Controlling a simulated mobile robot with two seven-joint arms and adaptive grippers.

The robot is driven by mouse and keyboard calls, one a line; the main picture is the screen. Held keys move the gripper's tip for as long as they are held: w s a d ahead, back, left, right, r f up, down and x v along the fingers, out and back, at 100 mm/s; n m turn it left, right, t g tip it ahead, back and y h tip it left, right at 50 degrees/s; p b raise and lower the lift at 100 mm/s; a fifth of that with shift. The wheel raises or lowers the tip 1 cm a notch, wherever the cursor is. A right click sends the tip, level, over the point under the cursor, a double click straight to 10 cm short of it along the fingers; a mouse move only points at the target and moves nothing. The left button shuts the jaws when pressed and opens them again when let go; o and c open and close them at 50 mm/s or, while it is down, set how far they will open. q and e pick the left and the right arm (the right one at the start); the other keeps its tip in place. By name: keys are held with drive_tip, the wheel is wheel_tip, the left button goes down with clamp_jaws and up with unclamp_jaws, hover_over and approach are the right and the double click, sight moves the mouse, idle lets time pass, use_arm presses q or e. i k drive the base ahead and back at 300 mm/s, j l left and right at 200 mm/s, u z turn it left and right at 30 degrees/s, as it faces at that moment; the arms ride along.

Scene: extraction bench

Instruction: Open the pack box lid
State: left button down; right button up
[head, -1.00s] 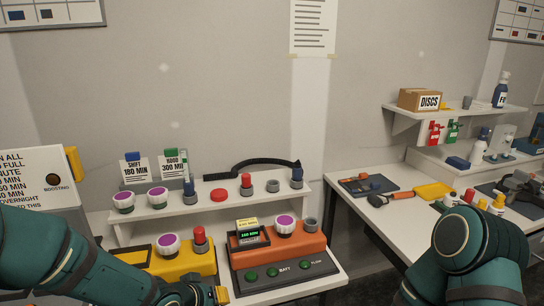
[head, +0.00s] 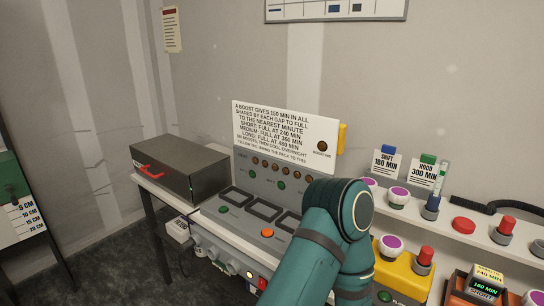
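A dark grey box (head: 182,168) with a red handle (head: 151,171) on its front stands at the left end of the bench in the head view. I take it to be the pack box. Its top looks shut and flat. My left gripper is outside the picture, and so is my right gripper.
A charger panel (head: 242,209) with dark slots stands right of the box, with a text sign (head: 285,135) behind it. A yellow unit (head: 404,276) and a shelf of knobs (head: 512,248) are at right. Open floor (head: 105,257) lies left of the bench.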

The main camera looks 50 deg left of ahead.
sight(168, 159)
drive_tip(key=u, duration=2.55)
